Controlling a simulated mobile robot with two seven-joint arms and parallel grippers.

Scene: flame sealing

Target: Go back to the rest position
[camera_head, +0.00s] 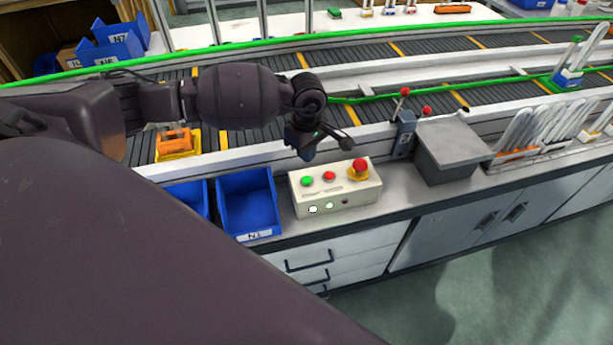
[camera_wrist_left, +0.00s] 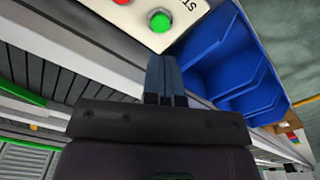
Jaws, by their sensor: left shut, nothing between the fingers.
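My left arm comes in from the left in the head view. My left gripper (camera_head: 308,150) hangs above the back edge of the bench, just behind and left of the control box. It is shut and empty. In the left wrist view its fingers (camera_wrist_left: 166,75) are together, pointing toward the control box (camera_wrist_left: 135,18) with its green button (camera_wrist_left: 160,21). In the head view the control box (camera_head: 331,198) has a green, a small red and a large red button. The fingertips appear apart from the box. My right gripper is not in view.
Blue bins (camera_head: 247,202) stand left of the control box. A conveyor (camera_head: 375,100) runs behind the bench. A small orange carrier (camera_head: 175,143) sits on it. A grey block device (camera_head: 447,152) and racks of white strips (camera_head: 535,130) stand to the right. The floor in front is clear.

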